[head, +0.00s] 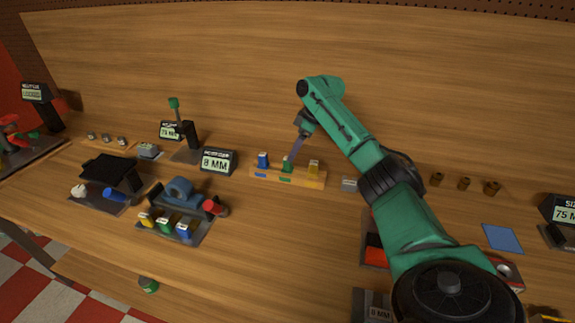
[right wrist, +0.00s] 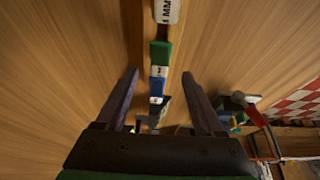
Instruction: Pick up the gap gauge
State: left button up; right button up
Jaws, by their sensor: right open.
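A wooden rack (head: 300,180) on the table holds a blue piece (head: 262,160), a green piece (head: 287,166) and a yellow piece (head: 313,167), upright in a row. They look like gauges, but I cannot tell for sure which is the gap gauge. My right gripper (head: 291,157) points down at the green piece. In the right wrist view, the open fingers (right wrist: 160,73) stand on either side of the row, with the green piece (right wrist: 160,53) in line with the gap. A white tag marked 1 MM (right wrist: 167,11) shows at the top. My left gripper is not in view.
A blue clamp-like fixture (head: 180,192) with coloured blocks is nearer, at left. A small grey block (head: 349,184) lies right of the rack. A blue mat (head: 502,238) lies at right. Table in front of the rack is clear.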

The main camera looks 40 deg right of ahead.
aim_at(288, 167)
jog(key=p+x, duration=0.1)
jog(key=x, duration=0.4)
jog(key=shift+w+a+f+p, duration=0.1)
jog(key=shift+w+a+p, duration=0.1)
jog(key=shift+p, duration=0.2)
jog(key=shift+w+f, duration=0.1)
jog(key=shift+f, duration=0.15)
grip_shut()
jog(key=shift+r, duration=0.15)
